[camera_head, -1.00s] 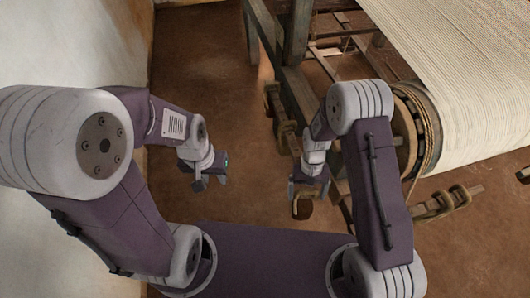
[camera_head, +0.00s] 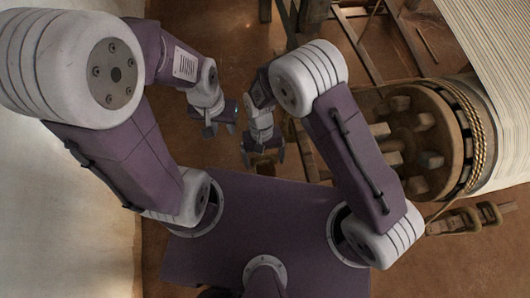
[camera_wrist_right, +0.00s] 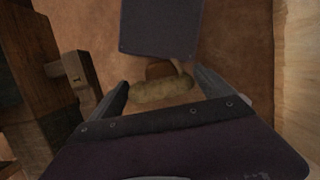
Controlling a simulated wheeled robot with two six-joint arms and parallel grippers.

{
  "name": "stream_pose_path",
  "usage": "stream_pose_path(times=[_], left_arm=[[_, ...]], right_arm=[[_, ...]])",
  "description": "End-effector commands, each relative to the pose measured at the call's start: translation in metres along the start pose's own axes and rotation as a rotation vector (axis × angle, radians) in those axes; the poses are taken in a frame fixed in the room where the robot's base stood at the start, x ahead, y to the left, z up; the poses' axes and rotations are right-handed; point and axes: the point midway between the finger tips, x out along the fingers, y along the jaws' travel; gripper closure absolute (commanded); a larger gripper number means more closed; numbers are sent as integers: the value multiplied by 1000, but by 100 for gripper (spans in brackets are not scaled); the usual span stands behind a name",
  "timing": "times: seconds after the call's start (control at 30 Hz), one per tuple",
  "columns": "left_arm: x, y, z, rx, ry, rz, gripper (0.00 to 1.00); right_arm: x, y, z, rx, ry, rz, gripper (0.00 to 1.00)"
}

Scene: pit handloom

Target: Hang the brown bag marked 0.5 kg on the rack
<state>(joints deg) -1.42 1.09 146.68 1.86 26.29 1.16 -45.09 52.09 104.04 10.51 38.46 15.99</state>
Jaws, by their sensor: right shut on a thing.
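My right gripper (camera_head: 263,150) is in the middle of the head view, above the brown floor. In the right wrist view its two fingers (camera_wrist_right: 163,92) stand on either side of a mottled tan-olive roll (camera_wrist_right: 160,91), which looks like the bag's top. A brown part (camera_wrist_right: 159,70) shows just behind it, probably the bag's body. No 0.5 kg mark can be read. My left gripper (camera_head: 219,129) is to the left of the right one, fingers apart and empty. I cannot pick out the rack for sure.
The loom's wooden drum (camera_head: 420,140) with rope and pale cloth (camera_head: 505,70) stands at right, close to my right arm. Wooden hooked pieces (camera_head: 455,221) lie below it. A wooden post with a peg (camera_wrist_right: 78,70) is left in the wrist view. A pale wall (camera_head: 60,220) is at left.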

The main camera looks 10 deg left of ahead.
Motion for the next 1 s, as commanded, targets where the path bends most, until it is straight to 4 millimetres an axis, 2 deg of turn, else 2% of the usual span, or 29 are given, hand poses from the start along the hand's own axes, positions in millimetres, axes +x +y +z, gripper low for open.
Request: stream_pose_path(times=[0.17, 1.0], left_arm=[[2, 0, 0, 0, 0, 0, 64], [19, 0, 2, 0, 0, 0, 64]], right_arm=[[1, 10, -1, 3, 1, -1, 81], [8, 89, -3, 3, 1, -1, 81]])
